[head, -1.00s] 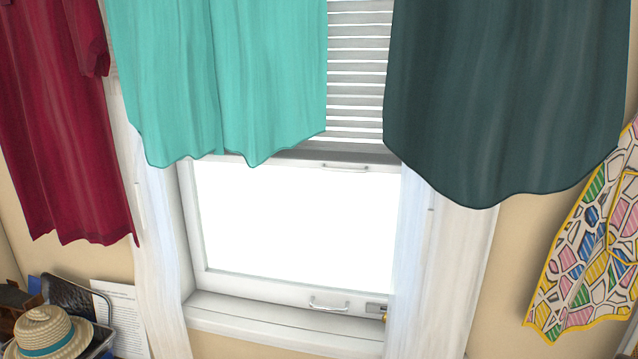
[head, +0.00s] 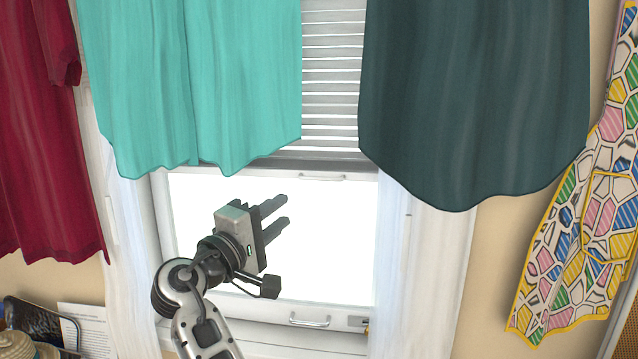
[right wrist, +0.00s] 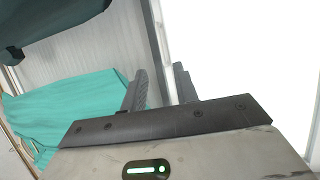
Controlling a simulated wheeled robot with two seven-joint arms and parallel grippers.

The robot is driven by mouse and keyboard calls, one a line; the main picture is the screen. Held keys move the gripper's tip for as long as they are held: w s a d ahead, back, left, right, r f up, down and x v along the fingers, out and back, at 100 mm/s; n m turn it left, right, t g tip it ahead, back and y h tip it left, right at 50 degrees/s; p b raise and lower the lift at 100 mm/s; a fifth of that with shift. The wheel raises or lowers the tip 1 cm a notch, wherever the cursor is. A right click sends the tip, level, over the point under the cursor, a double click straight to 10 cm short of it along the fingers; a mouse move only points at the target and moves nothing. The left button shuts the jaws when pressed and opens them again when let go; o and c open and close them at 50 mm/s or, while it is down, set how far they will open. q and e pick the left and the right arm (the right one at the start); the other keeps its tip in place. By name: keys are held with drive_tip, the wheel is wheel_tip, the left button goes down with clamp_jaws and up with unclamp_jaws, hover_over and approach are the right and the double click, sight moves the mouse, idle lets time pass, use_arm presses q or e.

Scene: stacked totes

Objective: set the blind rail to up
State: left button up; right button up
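The blind (head: 333,85) hangs in the upper half of the window, its pale slats partly lowered. Its grey bottom rail (head: 330,158) lies just above the sash's top handle; hanging clothes hide its left part and the right end. My right gripper (head: 284,210) is in front of the bright lower pane, below the rail and apart from it, fingers pointing up and right. Its two fingers show a gap with nothing between them; the right wrist view shows the same gap (right wrist: 160,88). Pale slats also show beyond the fingers there (right wrist: 95,60). My left gripper is not in view.
A turquoise garment (head: 190,90) and a dark green garment (head: 470,100) hang in front of the window, leaving a narrow gap onto the blind. A red garment (head: 35,150) hangs left, a patterned apron (head: 570,220) right. Sheer curtains (head: 130,230) flank the window.

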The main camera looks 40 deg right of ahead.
sight(323, 180)
drive_tip(key=p+x, duration=0.2)
drive_tip(key=x, duration=1.1)
drive_tip(key=shift+d+p, duration=0.25)
drive_tip(key=shift+p, duration=0.1)
drive_tip(key=shift+c, duration=0.3)
clamp_jaws()
